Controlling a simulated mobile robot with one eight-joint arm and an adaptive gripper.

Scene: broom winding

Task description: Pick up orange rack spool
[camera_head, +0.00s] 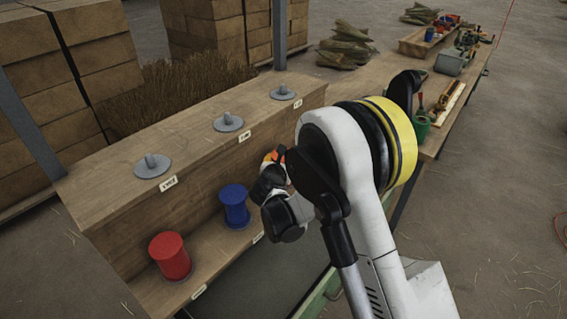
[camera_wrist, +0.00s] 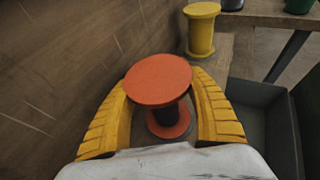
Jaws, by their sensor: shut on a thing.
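The orange spool (camera_wrist: 158,80) stands upright between the two yellow ribbed fingers of my gripper (camera_wrist: 165,92) in the wrist view. The fingers are closed around it from left and right, below its top flange. Its lower flange (camera_wrist: 168,124) shows between the fingers. In the head view only a small orange patch (camera_head: 279,153) shows by my gripper (camera_head: 270,165), as my arm hides the rest. I cannot tell whether the spool touches the shelf.
The blue spool (camera_head: 235,206) and red spool (camera_head: 170,256) stand on the lower shelf to the left. A yellow spool (camera_wrist: 201,30) stands beyond the orange one. A wooden wall (camera_wrist: 60,75) rises close on the left. A grey bin (camera_wrist: 262,120) lies to the right.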

